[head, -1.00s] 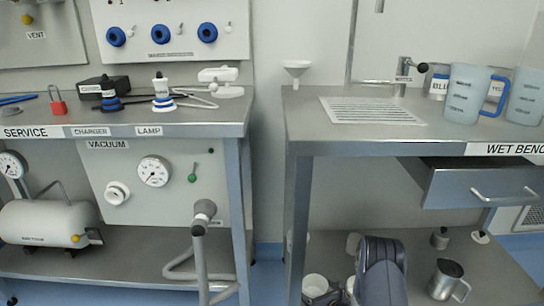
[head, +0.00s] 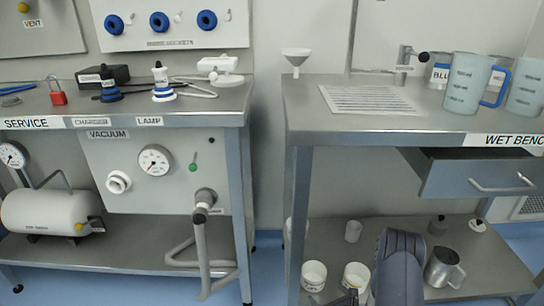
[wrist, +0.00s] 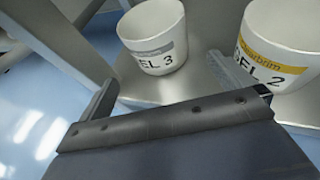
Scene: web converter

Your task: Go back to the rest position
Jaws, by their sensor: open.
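My gripper (wrist: 170,88) is open and empty in the wrist view, its two fingers spread apart. It is low, at the edge of the wet bench's lower shelf, close to two white cups. The cup labelled GEL 3 (wrist: 153,35) stands ahead of it, and the cup with a yellow band labelled GEL 2 (wrist: 284,42) stands to the right. In the head view my arm reaches down at bottom centre right, and the fingers are mostly hidden or cut off by the frame's edge.
The wet bench (head: 350,132) overhangs the lower shelf, with its drawer (head: 480,178) partly open above. A metal jug (head: 444,268) stands right of my arm. Left, the service bench (head: 190,118) has a hose on a pipe (head: 200,245). A floor gap separates the benches.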

